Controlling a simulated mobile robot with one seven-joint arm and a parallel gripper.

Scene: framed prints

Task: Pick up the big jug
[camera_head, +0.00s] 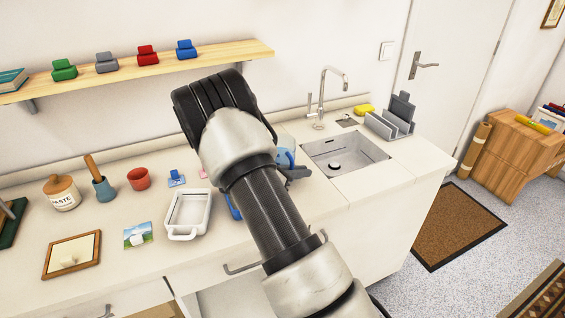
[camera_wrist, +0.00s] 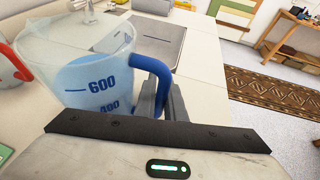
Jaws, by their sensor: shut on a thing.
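The big jug (camera_wrist: 95,75) is a clear measuring jug with a blue handle and dark marks reading 600 and 400. It fills the left of the wrist view, and its lower part is hidden by my gripper body. My gripper (camera_wrist: 165,100) is shut on the jug's blue handle. In the head view my arm hides most of the jug, and only a blue part (camera_head: 286,157) shows beside my gripper (camera_head: 298,174). I cannot tell whether its base touches the counter.
A sink (camera_head: 345,155) with a tap (camera_head: 322,97) lies right of the jug. A white dish (camera_head: 188,213), an orange pot (camera_head: 139,179) and a paste jar (camera_head: 61,192) stand left on the counter. A red-edged thing (camera_wrist: 14,63) is close left of the jug.

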